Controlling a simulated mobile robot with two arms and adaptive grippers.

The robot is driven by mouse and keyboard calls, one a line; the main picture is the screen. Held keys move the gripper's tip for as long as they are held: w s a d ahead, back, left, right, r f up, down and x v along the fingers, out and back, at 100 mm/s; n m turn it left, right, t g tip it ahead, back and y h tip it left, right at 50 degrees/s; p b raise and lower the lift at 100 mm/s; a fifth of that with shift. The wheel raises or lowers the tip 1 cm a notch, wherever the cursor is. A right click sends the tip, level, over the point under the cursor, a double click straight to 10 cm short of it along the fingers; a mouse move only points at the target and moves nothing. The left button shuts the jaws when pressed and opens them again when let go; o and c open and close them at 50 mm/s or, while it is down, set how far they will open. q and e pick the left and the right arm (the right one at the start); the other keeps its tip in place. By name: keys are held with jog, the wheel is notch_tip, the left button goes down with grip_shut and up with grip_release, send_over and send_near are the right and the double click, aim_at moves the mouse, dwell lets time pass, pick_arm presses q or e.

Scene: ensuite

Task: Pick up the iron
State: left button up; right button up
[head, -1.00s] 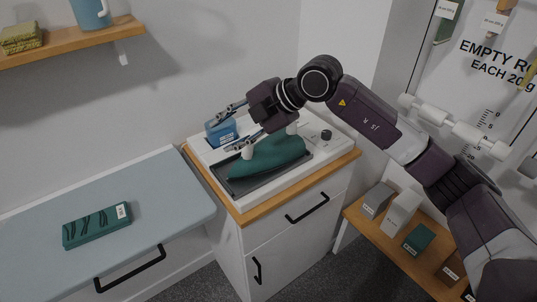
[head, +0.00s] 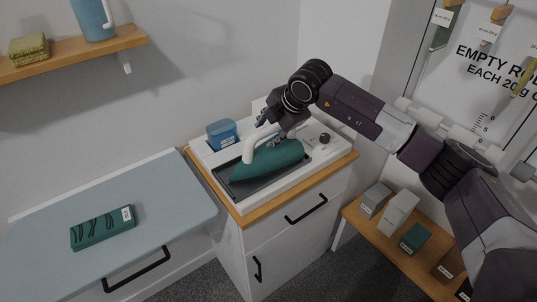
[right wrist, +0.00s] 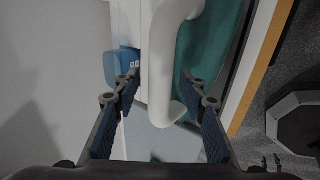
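The iron has a green body (head: 267,161) and a white looped handle (head: 252,145). It rests on a dark plate in a white ironing station (head: 316,160) on a wood-topped cabinet. My right gripper (head: 274,131) is at the handle, partly hidden behind its own wrist. In the right wrist view my right gripper (right wrist: 160,88) is open, with one finger on each side of the white handle (right wrist: 163,70). The green body (right wrist: 215,50) lies beyond the right finger. I cannot tell whether either finger touches the handle. My left gripper is not in view.
A blue container (head: 222,135) stands at the station's back left, close to the gripper. A grey-blue board (head: 165,205) at left holds a green box (head: 103,227). Boxes stand on a low wooden shelf (head: 385,230) at right. A wall shelf (head: 75,42) is at upper left.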

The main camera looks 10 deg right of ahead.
grip_shut()
dwell(0.3)
jog(key=shift+w+r, duration=0.15)
dwell(0.3)
